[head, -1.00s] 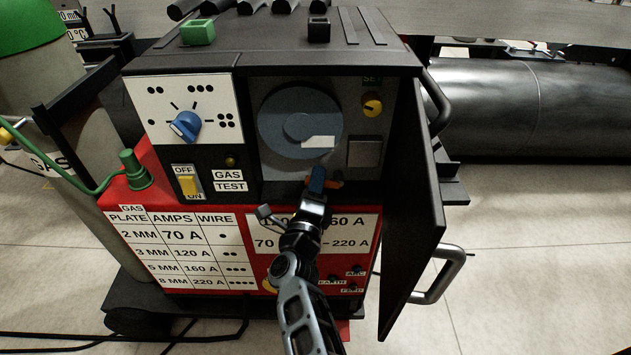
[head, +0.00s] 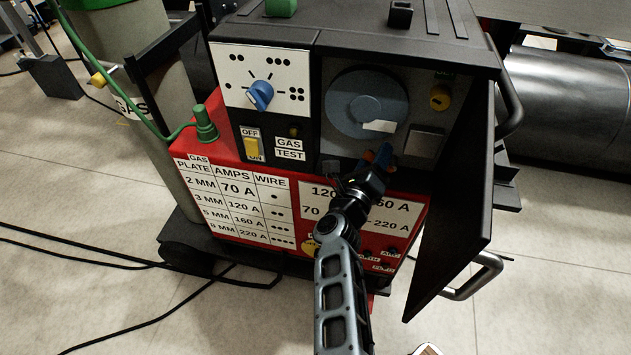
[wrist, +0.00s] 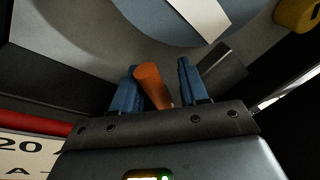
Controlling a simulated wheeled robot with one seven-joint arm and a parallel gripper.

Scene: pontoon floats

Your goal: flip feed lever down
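The orange feed lever (wrist: 152,86) stands between the two blue fingers of my gripper (wrist: 158,80) in the wrist view. It leans up and to the left, close to the left finger, with a clear gap to the right finger. The gripper is open. In the head view, my gripper (head: 378,157) reaches into the open bay of the welding machine, below the blue wire spool (head: 362,103). There the lever (head: 368,156) shows only as a small orange patch beside the fingers; its base is hidden.
The black bay door (head: 460,205) stands open to the right of my arm. A yellow knob (head: 440,98) and a grey square plate (head: 426,142) are to the right of the spool. A gas cylinder (head: 150,95) stands left of the machine. Cables lie on the floor.

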